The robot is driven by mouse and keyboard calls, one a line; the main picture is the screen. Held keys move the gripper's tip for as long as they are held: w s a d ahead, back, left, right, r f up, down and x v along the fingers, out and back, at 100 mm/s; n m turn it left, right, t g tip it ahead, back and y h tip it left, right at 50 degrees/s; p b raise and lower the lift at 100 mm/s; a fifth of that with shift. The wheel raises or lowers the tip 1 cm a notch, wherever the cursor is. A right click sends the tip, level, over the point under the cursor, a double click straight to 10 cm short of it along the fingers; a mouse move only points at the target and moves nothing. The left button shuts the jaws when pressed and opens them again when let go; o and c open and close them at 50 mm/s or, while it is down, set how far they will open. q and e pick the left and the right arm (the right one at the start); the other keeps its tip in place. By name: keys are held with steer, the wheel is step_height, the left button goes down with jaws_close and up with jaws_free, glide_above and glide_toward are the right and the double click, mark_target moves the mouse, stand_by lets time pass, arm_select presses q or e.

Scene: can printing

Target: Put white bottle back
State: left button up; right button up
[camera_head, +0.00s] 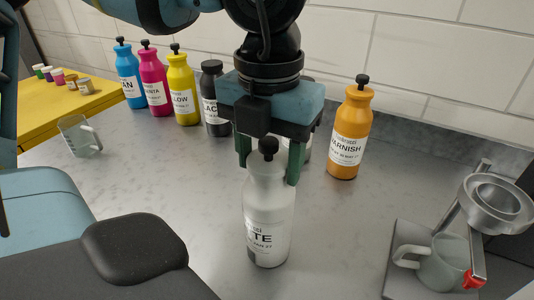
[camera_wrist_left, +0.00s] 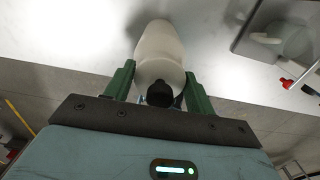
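The white bottle (camera_head: 268,220) with a black cap is upright near the middle of the grey counter in the head view. Its label faces the head camera. I cannot tell whether its base touches the counter. My left gripper (camera_head: 270,165) is above it, pointing down, with one green finger on each side of its upper part. In the left wrist view the white bottle (camera_wrist_left: 160,50) lies between the fingertips of the left gripper (camera_wrist_left: 160,75), which look closed against its sides. My right gripper is not in view.
Cyan (camera_head: 129,75), magenta (camera_head: 154,80), yellow (camera_head: 182,90) and black (camera_head: 213,100) bottles stand at the back left. An orange varnish bottle (camera_head: 350,130) stands right. A glass mug (camera_head: 78,137) is left.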

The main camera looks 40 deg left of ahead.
arm_select(q)
steer(key=o, duration=0.5)
steer(key=shift+c, duration=0.2)
step_height(320, 180, up, 12)
steer(key=shift+r, duration=0.1)
stand_by(0.7)
